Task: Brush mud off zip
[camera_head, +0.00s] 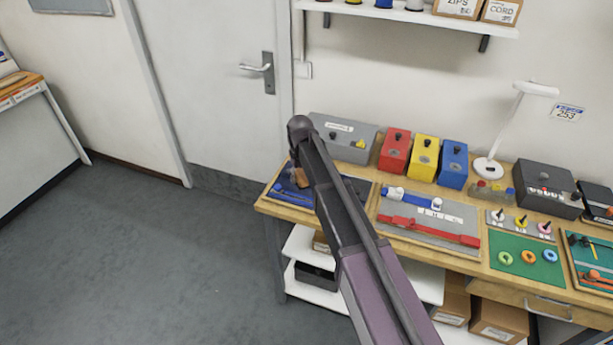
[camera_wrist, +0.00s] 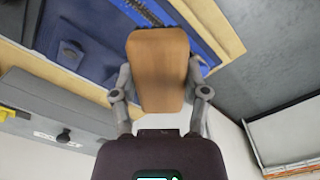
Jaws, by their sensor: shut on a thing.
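My gripper (camera_wrist: 158,85) is shut on a brush with a tan wooden back (camera_wrist: 158,60), one finger on each side. In the wrist view, the brush is over the blue cloth (camera_wrist: 195,25) that carries the zip (camera_wrist: 143,10). The brush hides part of the cloth, and its bristles and any contact are out of sight. I cannot make out mud on the zip. In the head view, the blue cloth (camera_head: 287,192) lies at the bench's left end.
A grey box (camera_head: 335,128) stands behind the cloth; red (camera_head: 395,150), yellow (camera_head: 424,157) and blue (camera_head: 454,164) boxes stand to its right. A grey board (camera_head: 450,215) with blue and red straps is right of my arm. The floor at left is clear.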

